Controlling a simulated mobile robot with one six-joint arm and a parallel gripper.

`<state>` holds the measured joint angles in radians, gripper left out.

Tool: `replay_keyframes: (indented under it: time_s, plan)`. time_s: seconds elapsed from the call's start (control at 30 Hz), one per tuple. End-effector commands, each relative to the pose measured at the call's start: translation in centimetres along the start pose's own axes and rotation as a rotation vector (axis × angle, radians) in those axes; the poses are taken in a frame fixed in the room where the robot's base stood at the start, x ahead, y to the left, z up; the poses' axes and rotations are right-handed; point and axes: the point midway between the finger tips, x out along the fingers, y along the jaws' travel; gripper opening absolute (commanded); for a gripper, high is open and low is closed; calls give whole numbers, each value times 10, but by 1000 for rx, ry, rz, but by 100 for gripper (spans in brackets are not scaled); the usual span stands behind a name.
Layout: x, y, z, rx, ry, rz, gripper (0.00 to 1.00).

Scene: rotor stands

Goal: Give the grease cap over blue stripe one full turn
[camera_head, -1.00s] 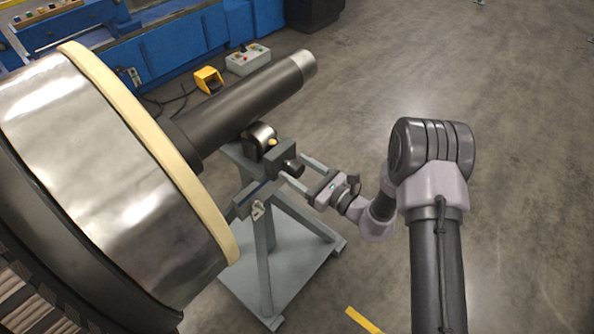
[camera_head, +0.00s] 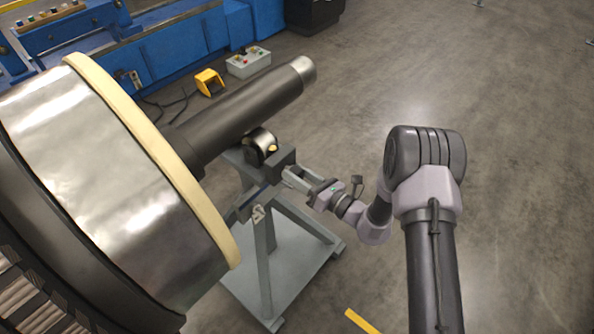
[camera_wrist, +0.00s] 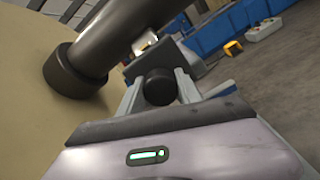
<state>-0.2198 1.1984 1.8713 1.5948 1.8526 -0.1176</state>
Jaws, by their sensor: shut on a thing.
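The grease cap (camera_wrist: 157,88) is a dark, round knob on the front of the grey stand's bearing block (camera_head: 268,172). It sits between my two fingers in the wrist view. My gripper (camera_head: 291,177) reaches in from the right and is shut on the cap; it also shows in the wrist view (camera_wrist: 158,92). In the head view, the fingers mostly hide the cap. A blue stripe (camera_wrist: 219,88) shows on the stand beside the gripper in the wrist view. The cap's far side, against the block, is hidden.
A dark shaft (camera_head: 245,108) rests above the block, with a large metal rotor (camera_head: 105,170) close at left. The grey stand (camera_head: 265,262) is below. A yellow pedal (camera_head: 208,82) and a control box (camera_head: 248,62) lie behind. The floor at right is clear.

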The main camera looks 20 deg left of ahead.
Motion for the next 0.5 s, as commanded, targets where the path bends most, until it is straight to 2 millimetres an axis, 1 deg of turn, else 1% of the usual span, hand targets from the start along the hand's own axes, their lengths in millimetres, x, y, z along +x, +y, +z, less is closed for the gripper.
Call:
replay_keyframes:
  time_s: [0.27, 0.3, 0.37, 0.4, 0.5]
  plan:
    - [0, 0, -1, 13, 1, 0, 0]
    - [0, 0, -1, 13, 1, 0, 49]
    - [0, 0, -1, 12, 1, 0, 60]
    - [0, 0, -1, 12, 0, 0, 63]
    - [0, 0, -1, 11, 0, 0, 63]
